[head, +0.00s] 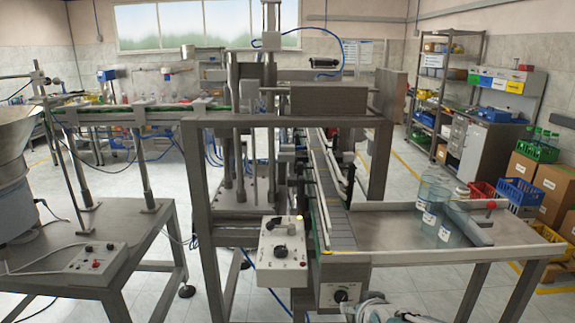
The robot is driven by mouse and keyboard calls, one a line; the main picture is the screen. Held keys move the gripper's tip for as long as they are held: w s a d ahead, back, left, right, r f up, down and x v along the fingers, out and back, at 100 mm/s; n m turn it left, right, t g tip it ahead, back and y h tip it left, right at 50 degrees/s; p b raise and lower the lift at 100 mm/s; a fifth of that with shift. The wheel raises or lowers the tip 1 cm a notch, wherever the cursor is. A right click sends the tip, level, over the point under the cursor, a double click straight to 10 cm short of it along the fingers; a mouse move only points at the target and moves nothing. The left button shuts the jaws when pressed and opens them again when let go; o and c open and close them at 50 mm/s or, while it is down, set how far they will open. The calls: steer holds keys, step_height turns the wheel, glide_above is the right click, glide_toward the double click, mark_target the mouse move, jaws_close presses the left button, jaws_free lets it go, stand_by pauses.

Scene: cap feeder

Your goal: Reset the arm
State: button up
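A pale grey-green rounded part (385,310) shows at the bottom edge in the head view, just below the machine's front control box, and looks like part of my arm. It is mostly cut off by the frame. No gripper fingers can be made out, so I cannot see whether anything is held. The cap feeder machine (335,97) stands in the middle, with a narrow conveyor (328,200) running toward me. A control box with a knob (342,294) sits at the conveyor's near end, and another grey control box (283,252) is left of it.
A metal side table (390,232) holds clear bottles (432,200) beside a grey angled bar (468,224). A large bowl feeder (15,135) and a bench with a button box (88,262) stand at left. Crates, cartons and shelves line the right. Floor shows between the benches.

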steer(key=s+r+g, duration=0.2)
steer(key=s+r, duration=0.1)
steer(key=s, duration=0.6)
steer(key=s+r+g, duration=0.2)
steer(key=s+r, duration=0.1)
steer(key=s, duration=0.7)
steer(key=shift+r+n+g, duration=0.3)
steer(key=shift+r+n, duration=0.1)
